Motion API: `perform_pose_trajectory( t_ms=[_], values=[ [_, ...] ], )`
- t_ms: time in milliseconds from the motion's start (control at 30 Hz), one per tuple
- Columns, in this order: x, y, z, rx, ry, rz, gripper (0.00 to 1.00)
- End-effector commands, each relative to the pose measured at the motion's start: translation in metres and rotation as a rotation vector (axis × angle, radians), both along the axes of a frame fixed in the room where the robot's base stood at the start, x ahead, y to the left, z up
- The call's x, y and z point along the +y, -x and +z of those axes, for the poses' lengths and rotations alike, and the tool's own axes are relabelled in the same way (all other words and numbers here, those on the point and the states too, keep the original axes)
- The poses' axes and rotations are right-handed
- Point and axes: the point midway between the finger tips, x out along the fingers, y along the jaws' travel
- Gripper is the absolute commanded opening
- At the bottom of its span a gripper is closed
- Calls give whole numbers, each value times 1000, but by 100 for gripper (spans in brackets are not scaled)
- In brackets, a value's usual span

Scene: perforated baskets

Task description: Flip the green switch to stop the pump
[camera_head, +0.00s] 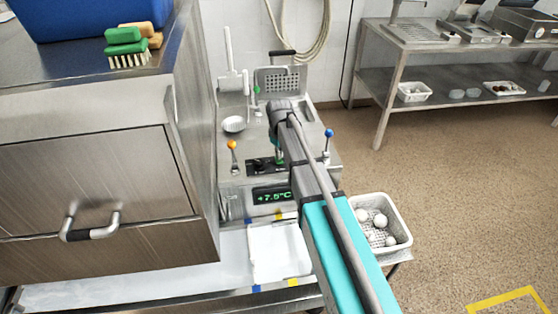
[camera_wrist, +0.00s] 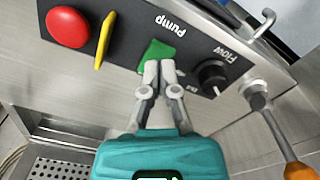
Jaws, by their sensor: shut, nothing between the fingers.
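The green switch (camera_wrist: 157,51) sits on a black panel under the label "Pump" in the wrist view, where the lettering appears upside down. My gripper (camera_wrist: 159,70) is shut and empty, with its fingertips right at the switch's lower edge in the picture. They cover a little of that edge, and I cannot tell whether they touch it. Which way the switch is tilted is hard to tell. In the head view the black panel (camera_head: 257,167) shows on the steel machine, partly hidden by my arm.
A red button (camera_wrist: 67,27) and yellow piece (camera_wrist: 104,40) lie left of the switch; a black flow knob (camera_wrist: 212,77) lies right. An orange-handled lever (camera_wrist: 299,171) stands farther right. A blue-knobbed lever (camera_head: 328,135) and a white basket (camera_head: 399,221) with pale balls are nearby.

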Motion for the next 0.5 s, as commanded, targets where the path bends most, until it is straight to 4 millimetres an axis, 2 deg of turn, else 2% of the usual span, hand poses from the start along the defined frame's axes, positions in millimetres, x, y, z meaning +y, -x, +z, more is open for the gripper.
perform_pose_trajectory(
  t_ms=[500],
  values=[
    [0, 0, -6, 0, 0, 0, 0]
  ],
)
